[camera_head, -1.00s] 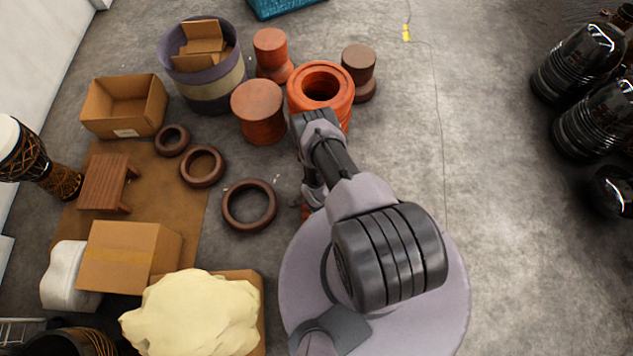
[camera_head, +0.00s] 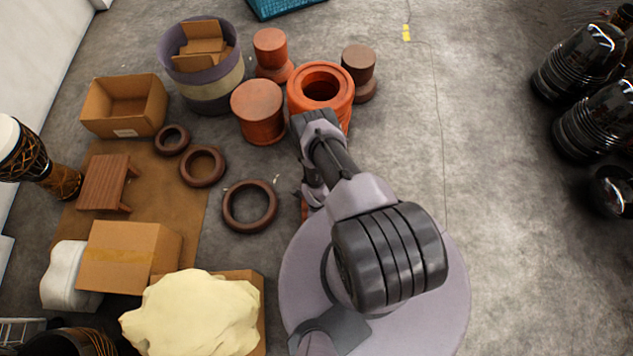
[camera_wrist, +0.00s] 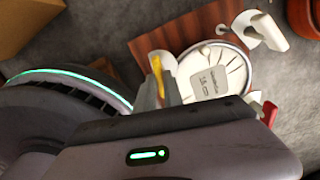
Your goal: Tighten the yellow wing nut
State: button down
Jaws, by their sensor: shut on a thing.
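The yellow wing nut (camera_wrist: 157,72) shows in the wrist view as a narrow yellow piece at the left rim of a round white disc (camera_wrist: 235,72) with a printed label. My gripper (camera_wrist: 158,88) is shut on the wing nut, with pale grey fingers on either side of it. Much of the nut and whatever it sits on is hidden by the fingers. A red piece (camera_wrist: 269,113) shows at the disc's lower right, partly hidden by my gripper's body. In the head view my arm hides the wing nut and the disc.
A brown wooden board (camera_wrist: 190,34) lies beneath the disc. A white bracket-like piece (camera_wrist: 262,30) stands at its upper right. In the head view, an orange drum shell (camera_head: 321,88) stands just beyond my arm, and a dark ring (camera_head: 249,205) lies to its left.

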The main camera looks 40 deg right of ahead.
dwell(0.3)
jog(key=c, duration=1.5)
grip_release()
jog(key=shift+o, duration=0.2)
notch_tip(320, 180, up, 17)
jog(key=p, duration=0.9)
jog(key=shift+r, duration=0.2)
